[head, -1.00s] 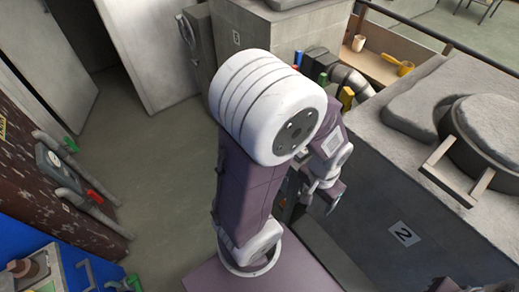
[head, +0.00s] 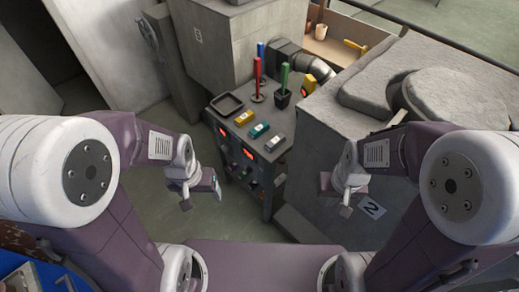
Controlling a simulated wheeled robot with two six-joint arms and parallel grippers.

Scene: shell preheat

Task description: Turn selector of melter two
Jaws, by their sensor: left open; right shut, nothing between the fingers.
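A grey control cabinet (head: 285,165) stands in the middle of the head view, its front carrying glowing orange displays (head: 248,154) and several small dark knobs below them. I cannot tell which knob is the selector of melter two. Melter two (head: 335,130) is the large grey block at the right, with a white label "2" (head: 371,207) on its side. My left gripper (head: 202,196) is open and empty, in front and left of the cabinet. My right gripper (head: 336,196) is shut and empty, in front of melter two's side. Both appear clear of the cabinet.
A thick pipe (head: 318,68) runs behind. Open floor (head: 165,105) lies to the left.

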